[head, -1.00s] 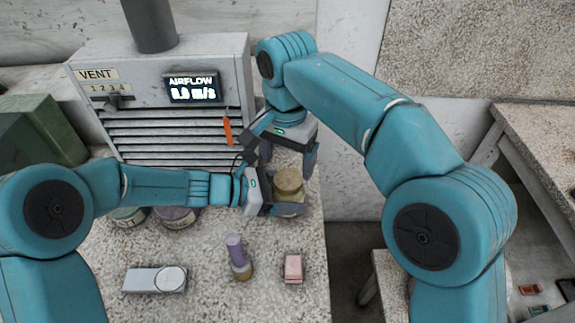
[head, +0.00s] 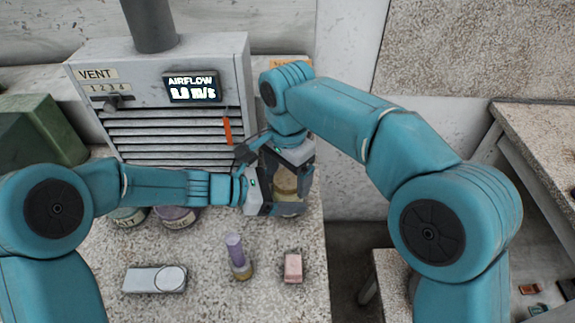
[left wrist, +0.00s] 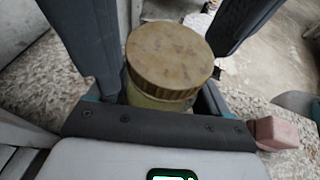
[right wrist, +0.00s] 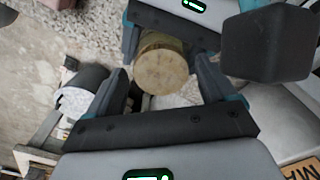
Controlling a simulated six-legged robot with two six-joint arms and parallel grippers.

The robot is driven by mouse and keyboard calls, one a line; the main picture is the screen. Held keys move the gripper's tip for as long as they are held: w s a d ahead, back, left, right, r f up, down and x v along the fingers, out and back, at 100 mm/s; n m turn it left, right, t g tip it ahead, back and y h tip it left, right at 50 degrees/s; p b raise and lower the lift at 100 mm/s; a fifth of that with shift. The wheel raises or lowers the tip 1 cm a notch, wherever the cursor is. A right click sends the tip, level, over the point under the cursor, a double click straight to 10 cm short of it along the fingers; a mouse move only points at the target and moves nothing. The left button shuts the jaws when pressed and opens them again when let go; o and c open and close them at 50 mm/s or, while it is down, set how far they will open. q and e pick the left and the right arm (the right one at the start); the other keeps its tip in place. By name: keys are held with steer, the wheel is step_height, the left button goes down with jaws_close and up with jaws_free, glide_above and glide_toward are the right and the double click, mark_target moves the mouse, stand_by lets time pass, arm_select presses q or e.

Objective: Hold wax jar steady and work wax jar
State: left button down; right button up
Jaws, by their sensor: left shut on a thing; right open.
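The wax jar (head: 286,181) has a tan, worn lid and stands upright at the right end of the worktop. My left gripper (head: 281,205) is shut around its lower body from the left. In the left wrist view the jar's lid (left wrist: 168,58) shows whole, with the paler body below. My right gripper (head: 288,176) points down over the jar, its fingers open on either side of the lid. In the right wrist view the round lid (right wrist: 161,68) lies between the right fingers, with gaps visible. The jar's lower part is mostly hidden by both grippers.
A vent unit (head: 180,130) with an airflow display stands behind. Two other jars (head: 176,216) are partly under my left arm. The worktop's right edge is close.

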steer(key=shift+f, duration=0.1)
steer(key=c, duration=1.1)
steer(key=n, duration=0.3)
steer(key=o, duration=1.2)
